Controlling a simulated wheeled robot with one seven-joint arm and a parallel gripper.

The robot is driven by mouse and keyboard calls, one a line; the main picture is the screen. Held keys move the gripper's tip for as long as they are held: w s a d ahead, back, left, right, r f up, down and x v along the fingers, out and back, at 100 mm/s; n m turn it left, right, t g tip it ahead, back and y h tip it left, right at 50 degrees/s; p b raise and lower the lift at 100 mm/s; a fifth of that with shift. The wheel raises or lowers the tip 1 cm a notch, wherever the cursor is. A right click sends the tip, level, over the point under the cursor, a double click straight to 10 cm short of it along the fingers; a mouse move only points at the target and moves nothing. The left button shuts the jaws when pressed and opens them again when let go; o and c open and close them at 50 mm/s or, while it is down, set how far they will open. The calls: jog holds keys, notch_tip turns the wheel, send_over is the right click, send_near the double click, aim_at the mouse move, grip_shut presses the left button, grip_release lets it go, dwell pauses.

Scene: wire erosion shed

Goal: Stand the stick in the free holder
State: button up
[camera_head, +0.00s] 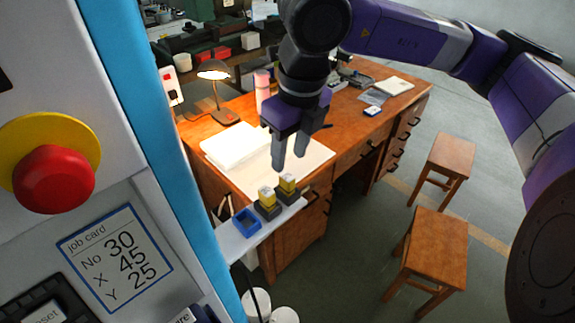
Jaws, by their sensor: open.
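My gripper (289,162) points down, open, with nothing seen between its fingers. It appears above and behind the small shelf at the desk's near edge. On the shelf, two upright yellow pieces with pale tops, one (267,195) left and one (287,181) right, stand in dark holders (269,211). They are too small for me to tell whether either is the stick. A blue open-topped box (246,222) sits left of them and looks empty. I cannot tell whether it is the free holder.
The wooden desk (345,140) carries a lamp (213,75), papers (237,147), a pink cylinder (262,90) and a small blue-and-white item (372,110). A machine panel with a red button (54,179) fills the left. Two stools (436,240) stand at right.

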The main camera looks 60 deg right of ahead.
notch_tip(320, 180, up, 7)
jog(key=s, duration=0.1)
jog(key=shift+a+b, duration=0.15)
jog(key=shift+b, duration=0.2)
dwell(0.4)
